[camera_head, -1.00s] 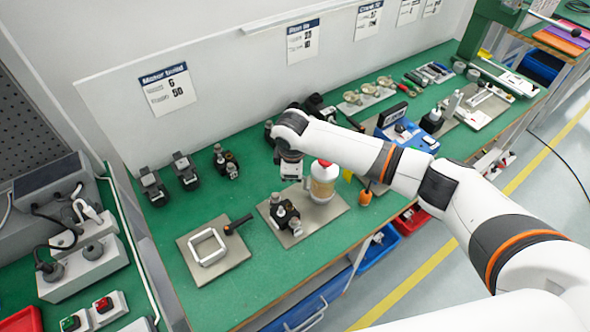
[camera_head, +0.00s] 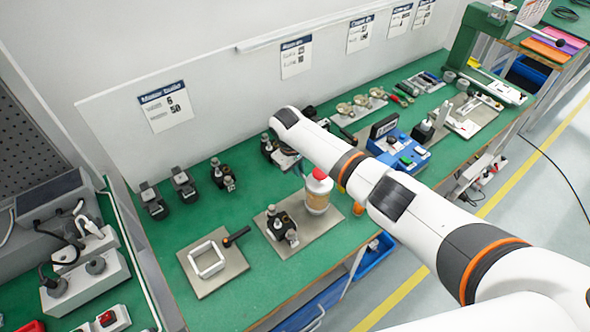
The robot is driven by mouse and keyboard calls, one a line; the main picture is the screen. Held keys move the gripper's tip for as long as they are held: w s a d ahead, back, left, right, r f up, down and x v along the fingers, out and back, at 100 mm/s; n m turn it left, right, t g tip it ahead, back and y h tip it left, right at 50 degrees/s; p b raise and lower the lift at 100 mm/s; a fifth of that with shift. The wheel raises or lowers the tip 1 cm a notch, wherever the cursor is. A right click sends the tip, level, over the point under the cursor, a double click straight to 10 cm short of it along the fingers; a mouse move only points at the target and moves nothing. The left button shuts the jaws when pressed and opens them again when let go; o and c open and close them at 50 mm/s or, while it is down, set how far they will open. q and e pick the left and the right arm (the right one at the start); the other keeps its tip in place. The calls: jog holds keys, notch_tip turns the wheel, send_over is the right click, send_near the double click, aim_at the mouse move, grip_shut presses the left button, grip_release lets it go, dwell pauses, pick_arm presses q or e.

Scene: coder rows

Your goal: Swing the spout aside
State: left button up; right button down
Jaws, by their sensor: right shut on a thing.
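A white bottle (camera_head: 317,197) with amber contents and a red top (camera_head: 319,173) stands upright on a grey plate at the middle of the bench. My right gripper (camera_head: 290,167), at the end of the white arm, is just left of and behind the bottle's top. It is shut on the spout, but the spout is too small and too covered to make out clearly. My left gripper is not in view.
A small black-and-silver device (camera_head: 281,226) shares the bottle's plate (camera_head: 300,247). A white square frame (camera_head: 207,259) and orange-tipped tool (camera_head: 236,236) lie to the left. Black devices stand behind, and a blue box (camera_head: 401,148) stands to the right. The front left green surface is clear.

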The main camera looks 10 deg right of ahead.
jog(key=shift+w+d+m, duration=0.1)
jog(key=shift+d+m, duration=0.15)
jog(key=shift+m, duration=0.15)
jog(key=c, duration=1.5)
grip_release()
notch_tip(320, 180, up, 12)
jog(key=a, duration=0.2)
jog(key=shift+s+b, duration=0.4)
jog(key=shift+f, duration=0.1)
